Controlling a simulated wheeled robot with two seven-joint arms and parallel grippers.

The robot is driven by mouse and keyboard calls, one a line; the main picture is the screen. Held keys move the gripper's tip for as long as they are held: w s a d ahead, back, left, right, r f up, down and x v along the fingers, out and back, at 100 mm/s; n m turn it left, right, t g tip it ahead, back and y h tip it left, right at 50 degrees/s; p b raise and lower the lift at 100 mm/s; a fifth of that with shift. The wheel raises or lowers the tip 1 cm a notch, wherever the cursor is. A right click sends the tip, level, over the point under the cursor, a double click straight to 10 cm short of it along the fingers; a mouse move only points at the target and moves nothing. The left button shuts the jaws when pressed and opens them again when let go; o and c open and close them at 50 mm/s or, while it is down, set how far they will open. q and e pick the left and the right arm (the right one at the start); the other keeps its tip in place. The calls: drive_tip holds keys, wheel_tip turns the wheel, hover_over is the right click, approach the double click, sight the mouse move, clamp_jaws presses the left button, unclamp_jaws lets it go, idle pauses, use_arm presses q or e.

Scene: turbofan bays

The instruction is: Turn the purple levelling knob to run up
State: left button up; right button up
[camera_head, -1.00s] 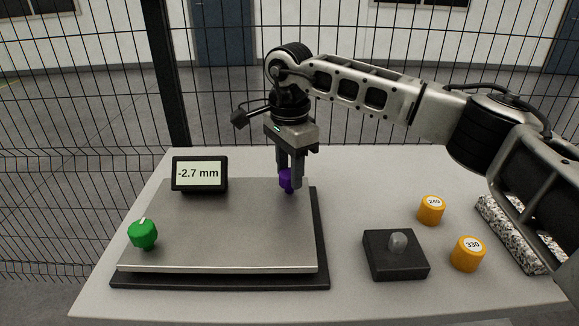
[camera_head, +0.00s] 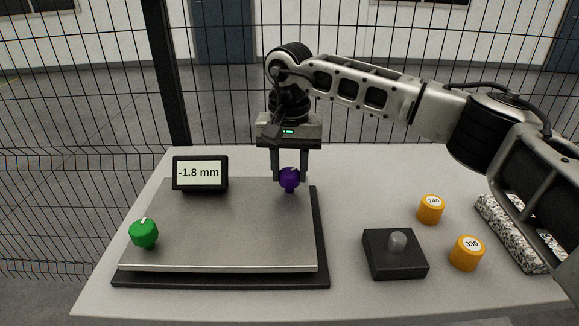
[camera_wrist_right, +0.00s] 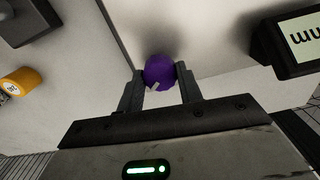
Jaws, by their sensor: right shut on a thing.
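The purple knob (camera_head: 289,179) stands at the back right corner of the grey metal plate (camera_head: 220,235). My right gripper (camera_head: 290,176) comes down on it from above and is shut on it, one finger on each side. In the right wrist view the purple knob (camera_wrist_right: 160,72) sits between the fingertips of my right gripper (camera_wrist_right: 160,78), with a pale mark on its face. The display (camera_head: 200,173) behind the plate reads -1.8 mm. My left gripper is in neither view.
A green knob (camera_head: 144,233) stands at the plate's left front. To the right are a dark block (camera_head: 395,262) with a grey knob, orange weights marked 240 (camera_head: 431,210) and 330 (camera_head: 467,254), and a speckled stone bar (camera_head: 510,232). A wire fence stands behind the table.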

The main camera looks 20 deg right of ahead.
sight(290, 172)
drive_tip(key=n, duration=0.4)
drive_tip(key=shift+r+n, duration=0.15)
drive_tip(key=shift+n, duration=0.15)
drive_tip(key=n, duration=0.4)
drive_tip(key=shift+n, duration=0.4)
drive_tip(key=o, duration=1)
wheel_tip(290, 172, up, 16)
drive_tip(key=shift+f, duration=0.1)
drive_tip(key=shift+s, duration=0.1)
